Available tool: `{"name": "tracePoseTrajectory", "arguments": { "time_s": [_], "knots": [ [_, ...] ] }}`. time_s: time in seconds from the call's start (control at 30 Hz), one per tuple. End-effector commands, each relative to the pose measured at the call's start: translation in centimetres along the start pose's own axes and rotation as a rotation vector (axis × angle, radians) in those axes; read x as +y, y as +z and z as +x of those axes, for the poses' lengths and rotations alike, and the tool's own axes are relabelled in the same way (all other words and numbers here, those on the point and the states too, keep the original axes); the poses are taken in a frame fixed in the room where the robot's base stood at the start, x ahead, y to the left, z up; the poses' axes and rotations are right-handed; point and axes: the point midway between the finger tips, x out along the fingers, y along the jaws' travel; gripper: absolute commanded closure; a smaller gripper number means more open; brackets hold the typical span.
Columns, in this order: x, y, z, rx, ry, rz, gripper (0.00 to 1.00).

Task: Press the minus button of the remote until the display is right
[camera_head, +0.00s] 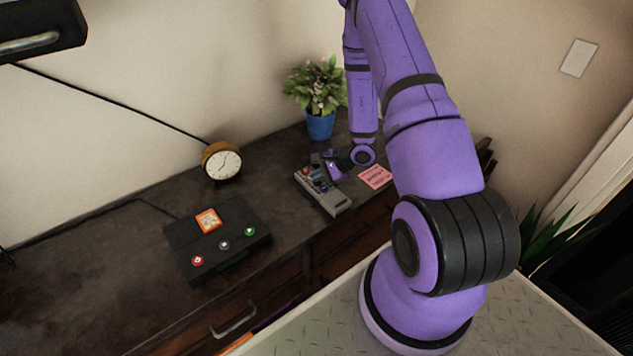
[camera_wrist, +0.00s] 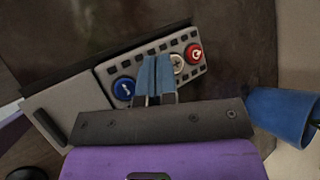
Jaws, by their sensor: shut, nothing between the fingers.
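The grey remote (camera_head: 338,200) lies on the dark cabinet top and also shows in the wrist view (camera_wrist: 75,108). In the wrist view its button end has a blue button (camera_wrist: 123,88), a pale button (camera_wrist: 178,65) and a red button (camera_wrist: 194,53). The blue one bears a small white mark that I cannot read surely. My gripper (camera_wrist: 154,60) is shut and empty, its fingertips over the remote between the blue and pale buttons; I cannot tell whether they touch it. A black box (camera_head: 183,236) at the left carries a small orange display (camera_head: 208,220), too small to read.
The black box also has red, grey and green buttons. A round clock (camera_head: 222,162) stands behind it. A potted plant (camera_head: 320,120) stands behind the remote; its blue pot (camera_wrist: 284,115) shows in the wrist view. A pink note (camera_head: 375,176) lies right of the remote.

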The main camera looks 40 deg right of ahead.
Motion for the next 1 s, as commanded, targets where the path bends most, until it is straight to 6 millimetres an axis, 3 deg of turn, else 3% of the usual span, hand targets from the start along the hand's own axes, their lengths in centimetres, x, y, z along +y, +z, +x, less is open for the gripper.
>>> {"name": "tracePoseTrajectory", "arguments": {
  "time_s": [0.57, 1.0],
  "knots": [
    [-0.6, 0.6, -0.9, 0.0, 0.0, -0.001, 1.0],
    [-2.5, 2.5, -3.4, 0.001, 0.0, -0.002, 1.0]
  ]
}}
